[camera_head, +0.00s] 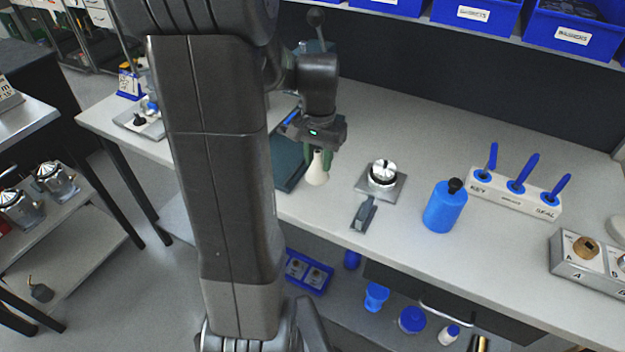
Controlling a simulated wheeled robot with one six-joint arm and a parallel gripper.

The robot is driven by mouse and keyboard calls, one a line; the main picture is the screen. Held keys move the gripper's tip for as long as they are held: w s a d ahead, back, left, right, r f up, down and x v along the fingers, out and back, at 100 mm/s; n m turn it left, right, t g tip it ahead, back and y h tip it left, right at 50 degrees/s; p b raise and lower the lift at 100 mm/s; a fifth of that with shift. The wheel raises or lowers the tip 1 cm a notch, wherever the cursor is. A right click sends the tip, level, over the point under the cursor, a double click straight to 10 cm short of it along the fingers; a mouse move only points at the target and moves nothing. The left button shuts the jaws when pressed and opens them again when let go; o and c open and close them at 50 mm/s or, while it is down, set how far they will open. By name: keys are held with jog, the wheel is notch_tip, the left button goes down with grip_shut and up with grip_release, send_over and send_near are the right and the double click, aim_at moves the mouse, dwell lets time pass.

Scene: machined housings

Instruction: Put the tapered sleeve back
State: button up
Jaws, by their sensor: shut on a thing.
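The tapered sleeve (317,173) is a small cream cone, wider at the bottom. My gripper (318,160) points down with its green fingers shut on the sleeve's narrow upper part. The sleeve is upright, just right of a dark green mat or tray (286,172). I cannot tell whether its base touches the bench. A round silver housing (382,172) sits on a square grey plate (396,190) to the right of my gripper. My arm hides part of the bench on the left.
A small dark grey clamp-like tool (364,213) lies in front of the plate. A blue bottle (444,208) with a black cap stands further right. Behind it is a white rack (537,204) of blue-handled tools. A grey box (580,266) with a brass part is at far right.

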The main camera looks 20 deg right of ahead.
jog(key=shift+f, duration=2.8)
jog(key=shift+f, duration=0.2)
jog(key=o, duration=1)
jog(key=shift+r, duration=0.1)
notch_tip(320, 180, up, 12)
jog(key=shift+r, duration=0.15)
